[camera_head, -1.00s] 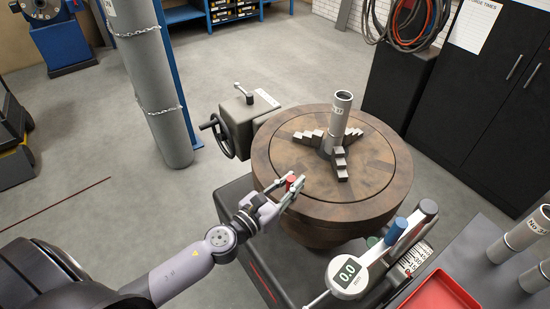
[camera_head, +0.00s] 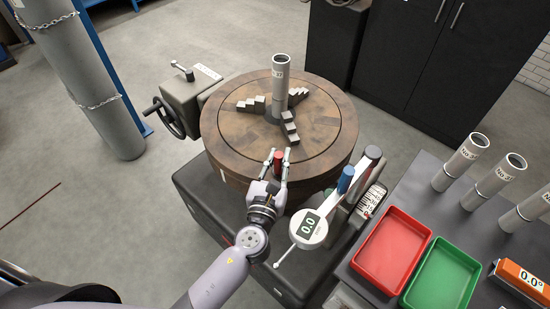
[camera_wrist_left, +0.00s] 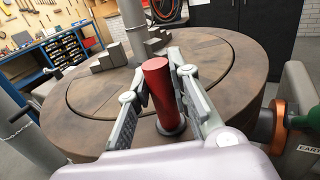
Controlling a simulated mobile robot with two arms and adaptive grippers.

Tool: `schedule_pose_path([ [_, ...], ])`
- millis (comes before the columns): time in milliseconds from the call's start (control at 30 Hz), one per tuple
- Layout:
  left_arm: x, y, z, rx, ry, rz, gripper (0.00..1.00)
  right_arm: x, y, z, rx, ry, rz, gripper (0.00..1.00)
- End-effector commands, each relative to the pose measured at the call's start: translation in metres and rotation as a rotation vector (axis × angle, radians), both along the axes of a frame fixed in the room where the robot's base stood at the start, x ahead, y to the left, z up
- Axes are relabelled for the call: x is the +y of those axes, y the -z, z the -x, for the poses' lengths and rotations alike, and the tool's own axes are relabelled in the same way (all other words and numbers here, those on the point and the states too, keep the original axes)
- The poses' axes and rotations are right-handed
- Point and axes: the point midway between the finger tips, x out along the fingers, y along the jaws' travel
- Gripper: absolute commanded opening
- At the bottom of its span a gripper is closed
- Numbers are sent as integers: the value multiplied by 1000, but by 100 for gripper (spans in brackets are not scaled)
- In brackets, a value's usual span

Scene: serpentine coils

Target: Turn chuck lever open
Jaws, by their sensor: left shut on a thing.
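The chuck (camera_head: 325,122) is a round brown disc with stepped jaws around an upright grey tube (camera_head: 280,80) at its centre. The red lever handle (camera_head: 278,155) stands upright near the chuck's front rim. My left gripper (camera_head: 278,154) reaches it from the front and is shut on the handle. In the left wrist view the red handle (camera_wrist_left: 161,92) rises between the two fingers of the left gripper (camera_wrist_left: 160,78), with a dark collar at its foot. The lever's base is partly hidden by the fingers. My right gripper is not in view.
A white digital dial gauge (camera_head: 308,229) stands close to the right of my left wrist. A handwheel (camera_head: 167,117) is left of the chuck. A red tray (camera_head: 392,250), a green tray (camera_head: 441,273) and several grey tubes are on the bench at right.

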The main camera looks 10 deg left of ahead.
Motion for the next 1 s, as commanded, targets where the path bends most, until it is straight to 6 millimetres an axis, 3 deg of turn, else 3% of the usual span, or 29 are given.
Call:
schedule_pose_path([
  [200,-5,0,1,1,12,5,0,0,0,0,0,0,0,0],
  [233,-5,0,1,1,12,5,19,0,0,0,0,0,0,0],
  [533,-2,0,0,1,7,3,39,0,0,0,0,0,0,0],
  [833,-1,0,1,1,4,2,40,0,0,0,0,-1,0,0],
  [1000,0,2,17,3,4,-1,40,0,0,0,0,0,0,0],
])
